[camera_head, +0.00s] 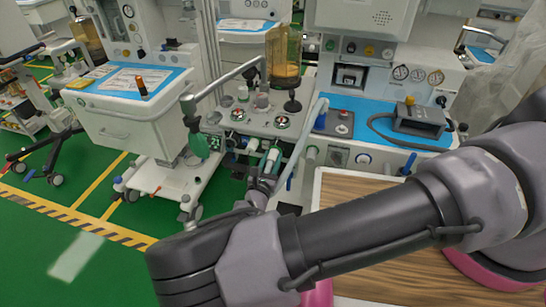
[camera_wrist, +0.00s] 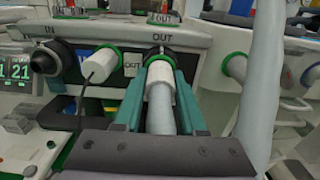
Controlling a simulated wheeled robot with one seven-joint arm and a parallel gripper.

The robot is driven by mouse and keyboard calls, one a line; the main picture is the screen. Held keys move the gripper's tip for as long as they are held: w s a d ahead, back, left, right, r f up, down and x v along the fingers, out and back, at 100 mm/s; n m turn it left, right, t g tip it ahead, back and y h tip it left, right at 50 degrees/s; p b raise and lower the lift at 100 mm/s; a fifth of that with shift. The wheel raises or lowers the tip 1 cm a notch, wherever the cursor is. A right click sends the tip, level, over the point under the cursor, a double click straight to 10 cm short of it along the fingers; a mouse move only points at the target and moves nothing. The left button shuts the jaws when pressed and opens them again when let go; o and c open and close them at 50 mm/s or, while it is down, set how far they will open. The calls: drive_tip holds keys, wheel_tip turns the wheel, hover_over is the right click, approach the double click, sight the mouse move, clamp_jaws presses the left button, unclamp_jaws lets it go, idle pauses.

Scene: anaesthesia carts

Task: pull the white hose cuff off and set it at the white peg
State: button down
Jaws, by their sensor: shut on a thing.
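The white hose cuff (camera_wrist: 159,82) is in the middle of the wrist view, on the end of a grey hose (camera_wrist: 161,118). My gripper (camera_wrist: 160,75) has its teal fingers on both sides of the cuff and is shut on it. The cuff points at the port marked OUT, which has a green ring (camera_wrist: 158,56); whether they touch is hard to tell. A white peg (camera_wrist: 100,68) with a green ring stands out from the panel left of the cuff. In the head view my gripper (camera_head: 266,168) is low at the cart's front, and the cuff is mostly hidden.
A black port (camera_wrist: 45,57) marked IN is at the left. Another green-ringed fitting (camera_wrist: 236,67) is at the right. A thick pale hose (camera_wrist: 262,85) hangs close to the right of my gripper. A wooden top (camera_head: 350,190) lies beneath my arm.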

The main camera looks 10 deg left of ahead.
sight(271, 162)
drive_tip(key=shift+s+a, duration=0.15)
drive_tip(key=shift+s, duration=1.3)
drive_tip(key=shift+s+a, duration=0.1)
drive_tip(key=shift+s, duration=1.35)
